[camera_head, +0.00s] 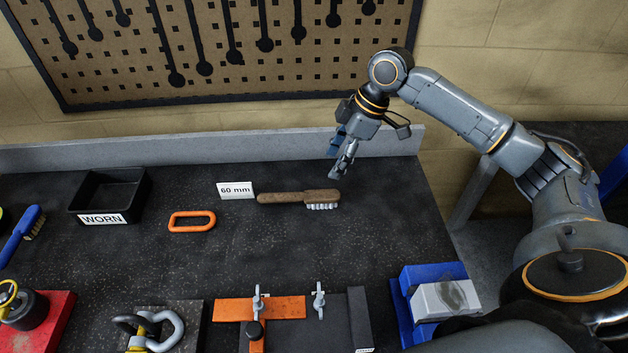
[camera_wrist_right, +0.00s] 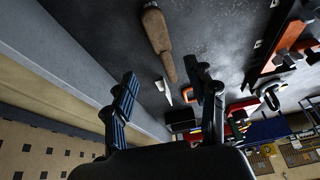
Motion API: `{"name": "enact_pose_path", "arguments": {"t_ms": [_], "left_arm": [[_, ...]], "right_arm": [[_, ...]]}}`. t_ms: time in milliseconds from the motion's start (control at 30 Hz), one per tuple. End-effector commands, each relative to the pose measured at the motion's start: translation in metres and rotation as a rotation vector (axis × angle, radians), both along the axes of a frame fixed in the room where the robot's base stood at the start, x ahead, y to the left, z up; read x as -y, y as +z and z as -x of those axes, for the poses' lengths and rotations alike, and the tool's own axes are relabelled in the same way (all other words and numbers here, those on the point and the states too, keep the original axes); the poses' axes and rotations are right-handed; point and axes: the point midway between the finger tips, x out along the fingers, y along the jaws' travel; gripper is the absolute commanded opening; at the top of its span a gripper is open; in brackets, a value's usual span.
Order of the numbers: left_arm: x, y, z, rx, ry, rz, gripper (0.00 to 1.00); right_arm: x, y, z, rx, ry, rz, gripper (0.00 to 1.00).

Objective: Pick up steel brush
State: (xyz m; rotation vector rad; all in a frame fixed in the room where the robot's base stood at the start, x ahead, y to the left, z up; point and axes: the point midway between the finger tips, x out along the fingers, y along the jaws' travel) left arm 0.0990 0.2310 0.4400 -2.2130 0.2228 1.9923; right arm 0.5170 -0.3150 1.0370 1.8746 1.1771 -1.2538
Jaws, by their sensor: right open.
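The steel brush (camera_head: 297,197) has a brown wooden handle and pale bristles at its right end. It lies flat on the dark bench, right of a "60 mm" card. My right gripper (camera_head: 342,167) is above the bench, just behind and right of the bristle end, and does not touch the brush. In the right wrist view the brush (camera_wrist_right: 158,40) lies beyond the parted fingers of the open, empty gripper (camera_wrist_right: 166,88). My left gripper is not in view.
The "60 mm" card (camera_head: 235,190), an orange link (camera_head: 192,221) and a black "WORN" bin (camera_head: 108,194) are left of the brush. A blue-handled brush (camera_head: 24,232) lies far left. Clamps and shackles line the front. A low grey wall (camera_head: 220,149) runs behind.

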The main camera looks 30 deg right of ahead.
Motion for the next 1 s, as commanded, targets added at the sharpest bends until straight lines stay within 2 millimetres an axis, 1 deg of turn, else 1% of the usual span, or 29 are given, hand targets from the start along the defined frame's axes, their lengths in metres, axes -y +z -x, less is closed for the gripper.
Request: {"name": "enact_pose_path", "arguments": {"t_ms": [33,100,233,300,400,567,667,733,800,900,1000], "left_arm": [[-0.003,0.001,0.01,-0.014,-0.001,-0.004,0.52],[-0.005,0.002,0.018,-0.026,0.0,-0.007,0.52],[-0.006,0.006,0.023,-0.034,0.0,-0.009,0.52],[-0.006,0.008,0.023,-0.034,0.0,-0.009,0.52],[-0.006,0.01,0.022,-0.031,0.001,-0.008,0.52],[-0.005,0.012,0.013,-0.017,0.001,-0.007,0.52],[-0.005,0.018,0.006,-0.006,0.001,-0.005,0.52],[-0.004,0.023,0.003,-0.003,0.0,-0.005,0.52],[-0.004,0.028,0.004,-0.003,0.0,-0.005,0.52],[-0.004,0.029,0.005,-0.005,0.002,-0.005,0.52],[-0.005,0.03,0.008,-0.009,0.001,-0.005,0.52]], "right_arm": [[-0.003,-0.005,0.0,-0.004,0.003,-0.001,0.57],[-0.007,-0.015,-0.002,-0.006,0.003,-0.003,0.57],[-0.016,-0.04,-0.006,-0.005,0.002,-0.002,0.57],[-0.021,-0.052,-0.008,-0.006,0.003,-0.002,0.57],[-0.025,-0.066,-0.011,-0.004,0.001,-0.002,0.57],[-0.029,-0.077,-0.013,-0.003,0.0,0.0,0.57],[-0.032,-0.084,-0.015,-0.004,0.001,-0.002,0.57],[-0.036,-0.093,-0.016,-0.005,0.001,-0.001,0.57],[-0.039,-0.103,-0.018,-0.005,0.0,-0.001,0.57],[-0.043,-0.117,-0.021,-0.003,0.0,0.0,0.57],[-0.045,-0.124,-0.022,-0.003,0.002,0.0,0.57]]}}
